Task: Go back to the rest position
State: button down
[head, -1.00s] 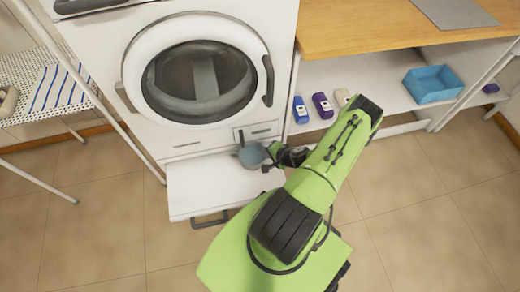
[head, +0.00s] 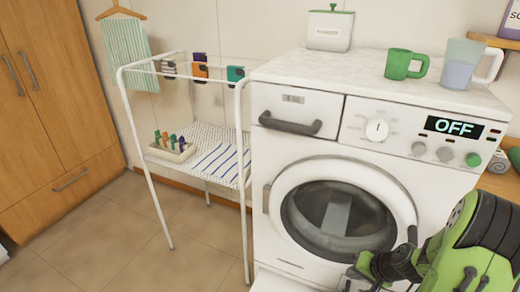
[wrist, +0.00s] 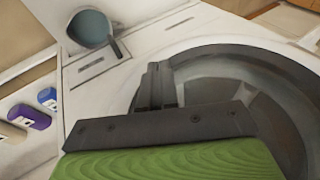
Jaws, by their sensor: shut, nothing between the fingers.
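My gripper (head: 352,277) is at the lower right of the head view, low in front of the washing machine (head: 290,215). In the wrist view its fingers (wrist: 157,78) are together, with nothing between them, in front of the round door (wrist: 215,75). That door also shows in the head view (head: 340,215), closed. My green arm comes in from the right edge. I cannot tell from these views whether the fingers touch the door.
A grey-blue round thing with a handle (wrist: 90,28) is on the washer's lower front. Blue (wrist: 47,96) and purple (wrist: 30,117) bottles are beside it. Floor ahead-left is clear.

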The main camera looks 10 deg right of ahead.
jog(key=s+a+r+n+g+h, duration=0.1)
jog(key=s+a+r+n, duration=0.15)
jog(key=a+r, duration=0.5)
jog(key=s+a+r+n+h, duration=0.1)
jog(key=s+a+r+n, duration=0.3)
jog(key=r, duration=0.6)
jog(key=s+a+r+t, duration=0.1)
jog(key=s+a+r, duration=0.6)
jog(key=s, duration=0.3)
notch_tip(320, 180, up, 12)
jog(key=p, duration=1.2)
jog(key=shift+n, duration=0.45)
